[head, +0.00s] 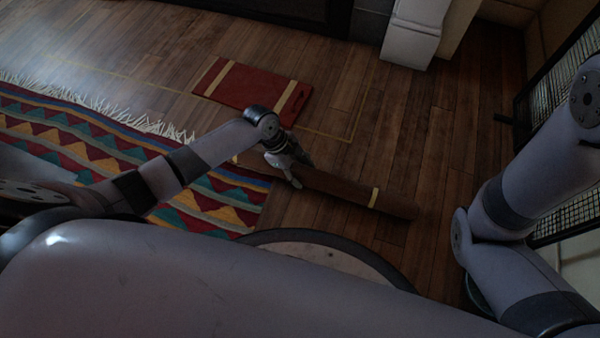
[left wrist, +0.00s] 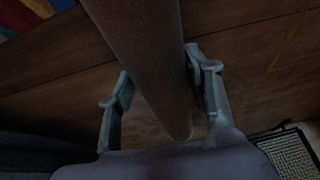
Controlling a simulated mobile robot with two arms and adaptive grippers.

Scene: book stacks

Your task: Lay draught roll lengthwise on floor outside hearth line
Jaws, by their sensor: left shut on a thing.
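The draught roll (head: 340,188) is a long brown cylinder with yellow bands. In the head view it runs from the rug's edge toward the lower right. My left gripper (head: 290,172) is shut on it left of its middle. The left wrist view shows the roll (left wrist: 145,50) between the two fingers of that gripper (left wrist: 160,92). I cannot tell whether the roll touches the floor. The hearth line (head: 352,125) is a thin yellow line on the floor. The roll is on its near side, roughly along it. My right gripper is out of view.
A red board with tan bands (head: 240,86) lies inside the line. A patterned, fringed rug (head: 130,155) covers the left floor, and a round pale-topped thing (head: 330,255) is near me. A mesh screen (head: 560,90) stands right. Wooden floor (head: 430,150) is clear beyond the roll's right end.

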